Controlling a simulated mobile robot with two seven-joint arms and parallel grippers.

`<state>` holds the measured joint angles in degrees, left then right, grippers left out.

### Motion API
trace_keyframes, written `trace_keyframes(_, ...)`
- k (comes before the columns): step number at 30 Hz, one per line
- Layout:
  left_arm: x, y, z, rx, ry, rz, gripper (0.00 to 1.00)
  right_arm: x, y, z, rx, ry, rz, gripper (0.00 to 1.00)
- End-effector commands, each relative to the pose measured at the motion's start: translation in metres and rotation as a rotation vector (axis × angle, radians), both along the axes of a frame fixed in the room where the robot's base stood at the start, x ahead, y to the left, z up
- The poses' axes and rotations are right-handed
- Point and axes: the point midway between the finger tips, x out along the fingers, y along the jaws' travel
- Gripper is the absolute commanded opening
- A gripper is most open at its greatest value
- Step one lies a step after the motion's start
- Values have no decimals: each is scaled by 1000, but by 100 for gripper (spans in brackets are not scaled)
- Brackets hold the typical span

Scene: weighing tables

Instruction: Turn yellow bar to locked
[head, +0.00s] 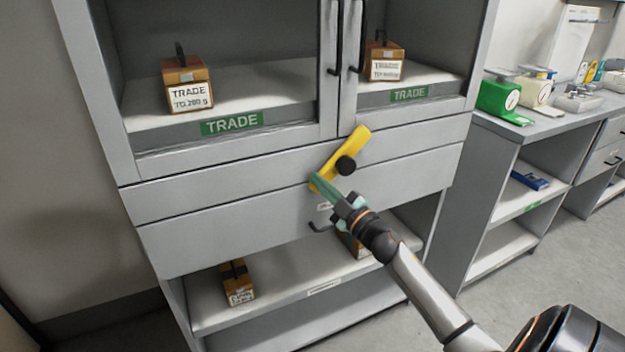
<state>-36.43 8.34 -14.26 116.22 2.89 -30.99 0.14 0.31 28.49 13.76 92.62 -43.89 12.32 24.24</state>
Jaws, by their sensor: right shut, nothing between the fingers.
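The yellow bar (355,142) is mounted on the front of the grey cabinet (230,174), across the seam between two drawer fronts. It is tilted, with its upper end to the right and its lower end to the left. A round black knob (346,165) sits near its middle. My right gripper (317,180) is shut and empty, with its green fingertips at the bar's lower left end. They appear to touch it or lie just in front of it, and they partly hide that end. My left gripper is not in view.
Glass doors with black handles (335,40) are above the bar. A black drawer handle (320,228) is below it. Boxes marked TRADE (188,84) stand on the upper shelf. A side bench (545,125) with a green scale (498,97) is at the right.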

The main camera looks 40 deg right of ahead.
Motion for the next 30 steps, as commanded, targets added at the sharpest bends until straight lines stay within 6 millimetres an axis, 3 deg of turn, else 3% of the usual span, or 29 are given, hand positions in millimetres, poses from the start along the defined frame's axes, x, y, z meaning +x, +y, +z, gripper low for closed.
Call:
trace_keyframes(15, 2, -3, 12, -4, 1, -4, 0, -5, -21, -26, -467, 115, 0, 0)
trace_keyframes(30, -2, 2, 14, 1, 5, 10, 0, -9, -36, -36, -714, 173, 0, 0)
